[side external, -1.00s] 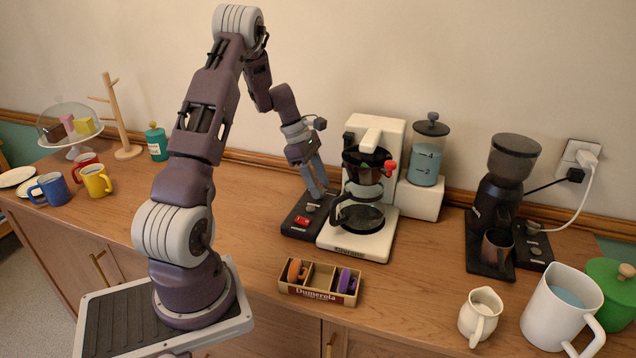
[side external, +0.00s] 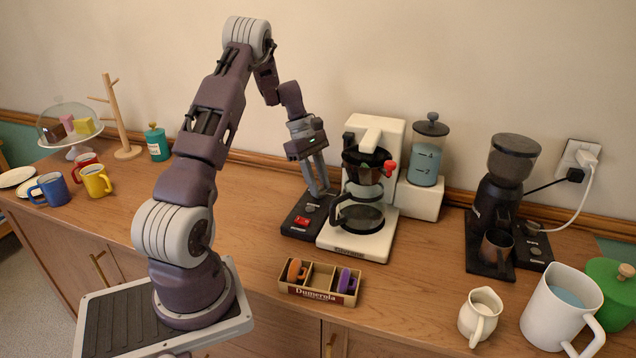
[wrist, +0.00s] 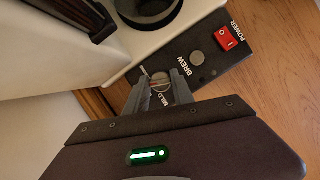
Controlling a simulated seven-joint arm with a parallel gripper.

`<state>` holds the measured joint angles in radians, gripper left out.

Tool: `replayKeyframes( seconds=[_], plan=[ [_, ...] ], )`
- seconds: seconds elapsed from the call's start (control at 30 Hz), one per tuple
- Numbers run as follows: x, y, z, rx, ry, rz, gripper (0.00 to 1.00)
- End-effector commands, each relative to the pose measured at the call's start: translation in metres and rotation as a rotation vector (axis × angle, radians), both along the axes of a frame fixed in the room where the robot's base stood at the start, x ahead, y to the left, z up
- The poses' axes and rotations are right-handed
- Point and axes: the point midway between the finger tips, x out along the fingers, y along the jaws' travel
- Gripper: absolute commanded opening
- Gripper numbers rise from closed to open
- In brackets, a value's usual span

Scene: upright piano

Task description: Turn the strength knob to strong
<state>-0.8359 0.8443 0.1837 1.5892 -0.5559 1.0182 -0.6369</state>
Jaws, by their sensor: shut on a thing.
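The coffee maker (side external: 366,228) stands against the wall with a black control panel (side external: 290,226) on its left. The strength knob (wrist: 160,78) is a small round grey knob at the panel's far end, with a partly covered "MILD" label beside it in the wrist view. My gripper (wrist: 160,86) reaches down to the panel, its two fingers on either side of this knob and shut on it. In the side view my gripper (side external: 322,194) hides the knob. The knob's pointer direction is too small to tell.
On the panel are a round BREW button (wrist: 197,58) and a red POWER switch (wrist: 228,37). A glass carafe (side external: 360,216) sits close to the right of my gripper. A wooden box (side external: 318,294) stands in front.

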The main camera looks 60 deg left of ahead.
Motion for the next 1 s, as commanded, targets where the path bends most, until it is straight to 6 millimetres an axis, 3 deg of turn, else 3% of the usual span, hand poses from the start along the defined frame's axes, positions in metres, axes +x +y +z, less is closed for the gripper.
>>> replayKeyframes(
  seconds=[0.5, 1.0],
  plan=[
    [0.0023, 0.0012, -0.0001, 0.002, 0.0, -0.454, 0.0],
    [0.0032, 0.0008, -0.0002, 0.002, 0.0, -0.668, 0.0]
  ],
)
